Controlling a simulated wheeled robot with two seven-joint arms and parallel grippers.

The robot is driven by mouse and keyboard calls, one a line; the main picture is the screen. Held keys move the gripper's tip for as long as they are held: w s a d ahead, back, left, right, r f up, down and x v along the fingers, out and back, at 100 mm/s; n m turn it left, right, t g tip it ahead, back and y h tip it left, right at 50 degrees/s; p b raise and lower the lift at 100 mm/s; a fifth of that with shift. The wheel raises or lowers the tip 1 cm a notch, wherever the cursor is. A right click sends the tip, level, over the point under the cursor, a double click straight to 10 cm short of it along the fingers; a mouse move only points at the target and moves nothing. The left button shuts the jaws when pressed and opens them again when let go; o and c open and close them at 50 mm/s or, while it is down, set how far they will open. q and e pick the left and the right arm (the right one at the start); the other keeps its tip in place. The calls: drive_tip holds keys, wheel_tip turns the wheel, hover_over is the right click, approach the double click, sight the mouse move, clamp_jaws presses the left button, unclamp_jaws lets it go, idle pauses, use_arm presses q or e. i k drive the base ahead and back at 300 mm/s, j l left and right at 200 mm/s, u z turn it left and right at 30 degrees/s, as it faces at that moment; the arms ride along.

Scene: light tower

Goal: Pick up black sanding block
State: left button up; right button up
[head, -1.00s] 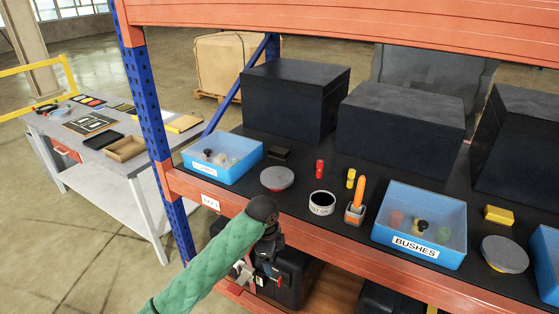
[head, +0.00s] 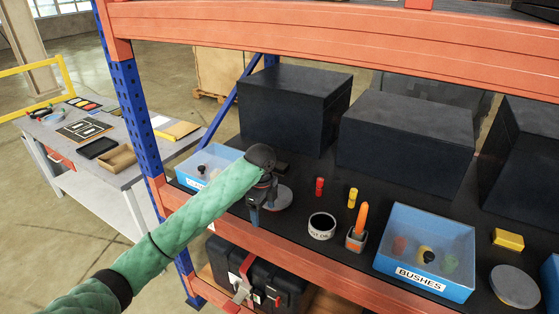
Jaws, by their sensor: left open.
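The black sanding block (head: 282,167) lies on the dark shelf mat, just behind my left wrist. It is small and dark, and my wrist hides part of it. My left gripper (head: 262,208) is open and empty, with its fingers pointing down over the shelf's front part. It is nearer the front edge than the block and in front of a round grey disc (head: 284,197). My right gripper is not in view.
A blue bin (head: 198,180) stands to the left, partly behind my arm. Right of the disc are a red cylinder (head: 319,187), yellow cylinders (head: 352,198), a tape roll (head: 321,226), an orange-handled tool (head: 360,222) and the BUSHES bin (head: 424,272). Large black boxes (head: 290,105) line the back.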

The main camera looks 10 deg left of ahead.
sight(281, 169)
drive_tip(key=i, duration=1.1)
